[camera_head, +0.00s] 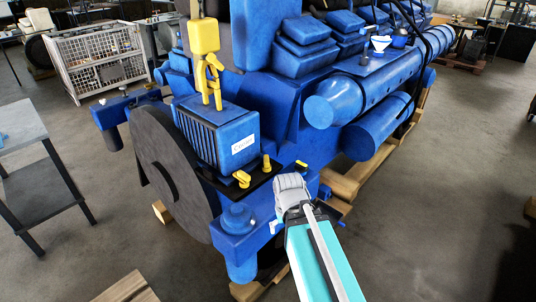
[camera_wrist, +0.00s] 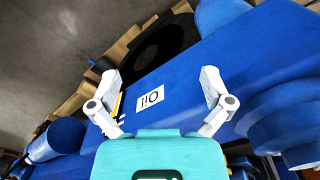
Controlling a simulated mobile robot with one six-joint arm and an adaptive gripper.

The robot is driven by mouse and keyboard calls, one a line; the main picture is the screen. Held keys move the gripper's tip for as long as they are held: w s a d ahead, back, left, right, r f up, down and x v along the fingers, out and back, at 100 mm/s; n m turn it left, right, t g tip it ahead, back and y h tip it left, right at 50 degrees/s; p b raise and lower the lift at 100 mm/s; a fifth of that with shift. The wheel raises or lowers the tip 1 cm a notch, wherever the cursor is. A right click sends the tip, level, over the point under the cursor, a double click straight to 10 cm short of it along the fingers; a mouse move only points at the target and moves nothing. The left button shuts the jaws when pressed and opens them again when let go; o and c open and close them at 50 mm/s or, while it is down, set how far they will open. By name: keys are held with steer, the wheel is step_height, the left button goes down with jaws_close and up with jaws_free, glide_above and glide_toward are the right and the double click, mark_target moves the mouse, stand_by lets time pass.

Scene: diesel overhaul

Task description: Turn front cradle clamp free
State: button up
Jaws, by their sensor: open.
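Small yellow clamp handles sit at the foot of the blue cooler labelled Cooler. One handle (camera_head: 242,179) lies at the front edge of its dark cradle plate (camera_head: 262,179), and another (camera_head: 266,163) stands beside the cooler's corner. I cannot tell for certain which is the front cradle clamp. My gripper (camera_wrist: 160,78) is open and empty, its pale fingers spread over a blue surface with an Oil label (camera_wrist: 151,97). A thin yellow strip (camera_wrist: 118,103) shows by the left finger, too little to identify. In the head view, my arm hides part of the area right of the clamps.
The blue engine (camera_head: 268,100) rests on wooden beams (camera_head: 350,182). A yellow hook block (camera_head: 204,38) hangs over the cooler (camera_head: 222,135). A large dark flywheel (camera_head: 165,165) stands at the left. A grey table (camera_head: 18,125) and wire crate (camera_head: 98,60) are further left, with open floor between.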

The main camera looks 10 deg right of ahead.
step_height(320, 180, up, 13)
steer(key=w+p, duration=0.2)
steer(key=p, duration=0.9)
step_height(320, 180, up, 7)
steer(key=n+p, duration=0.8)
steer(key=n, duration=0.9)
glide_above(266, 158)
steer(key=shift+d, duration=0.1)
steer(key=shift+f+b, duration=0.15)
steer(key=shift+b, duration=0.15)
step_height(266, 158, down, 14)
steer(key=b, duration=1.3)
steer(key=shift+r, duration=0.2)
